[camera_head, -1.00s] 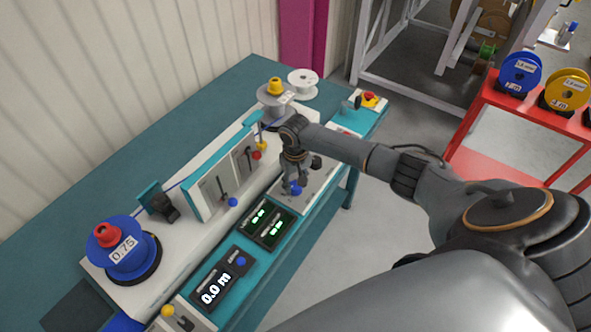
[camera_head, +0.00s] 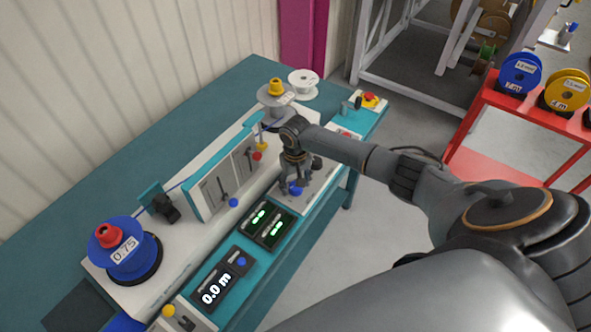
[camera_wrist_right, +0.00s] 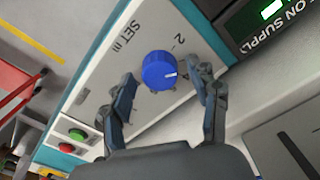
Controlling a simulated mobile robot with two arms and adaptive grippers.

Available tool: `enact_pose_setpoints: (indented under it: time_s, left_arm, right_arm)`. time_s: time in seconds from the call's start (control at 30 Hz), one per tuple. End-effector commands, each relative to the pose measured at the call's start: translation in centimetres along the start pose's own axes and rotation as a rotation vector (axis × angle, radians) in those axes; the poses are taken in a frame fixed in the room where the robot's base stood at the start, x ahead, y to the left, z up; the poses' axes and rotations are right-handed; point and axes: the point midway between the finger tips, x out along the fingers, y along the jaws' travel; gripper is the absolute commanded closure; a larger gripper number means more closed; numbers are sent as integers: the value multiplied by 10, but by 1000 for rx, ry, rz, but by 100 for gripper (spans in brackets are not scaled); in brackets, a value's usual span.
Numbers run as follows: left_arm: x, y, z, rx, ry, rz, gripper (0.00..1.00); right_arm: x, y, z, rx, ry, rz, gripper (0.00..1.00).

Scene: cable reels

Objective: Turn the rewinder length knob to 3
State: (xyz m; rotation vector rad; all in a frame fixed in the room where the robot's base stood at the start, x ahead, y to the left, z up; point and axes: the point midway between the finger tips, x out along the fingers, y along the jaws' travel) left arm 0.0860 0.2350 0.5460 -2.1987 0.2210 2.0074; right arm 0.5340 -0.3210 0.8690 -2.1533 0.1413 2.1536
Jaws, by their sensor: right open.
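The blue length knob (camera_wrist_right: 160,71) sits on a light panel marked "SET m" in the right wrist view, with a "2" beside it and a white pointer line on its face. It also shows in the head view (camera_head: 296,190), partly covered by the fingers. My right gripper (camera_wrist_right: 166,92) is open, with one finger on each side of the knob; I cannot tell whether either finger touches it. In the head view my right gripper (camera_head: 295,188) points down over the knob. My left gripper is not in view.
A red emergency button (camera_head: 370,97) is at the far end. A red cart (camera_head: 510,130) with reels stands at right.

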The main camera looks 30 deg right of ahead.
Motion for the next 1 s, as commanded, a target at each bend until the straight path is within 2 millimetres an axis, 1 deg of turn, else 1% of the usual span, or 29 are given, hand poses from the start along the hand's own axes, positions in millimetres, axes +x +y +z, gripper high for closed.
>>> enact_pose_setpoints:
  time_s: [0.07,0.17,0.27,0.5,0.6,0.7,0.83,1.0]
  left_arm:
    - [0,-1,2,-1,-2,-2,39]
    - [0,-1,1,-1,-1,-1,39]
    - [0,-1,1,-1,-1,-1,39]
    - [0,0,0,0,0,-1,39]
    - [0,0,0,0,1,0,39]
    - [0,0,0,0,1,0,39]
    - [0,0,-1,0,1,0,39]
    - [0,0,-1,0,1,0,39]
  right_arm:
    - [-2,0,0,0,1,0,40]
    - [-11,0,-1,-1,1,-1,40]
    - [-28,0,-1,-2,3,-1,40]
    - [-80,0,-2,-1,4,-1,40]
    - [-97,0,-1,-1,3,0,40]
    - [-110,0,-1,0,1,-1,40]
    - [-118,0,-1,0,1,0,40]
    - [-120,0,0,1,-1,0,40]
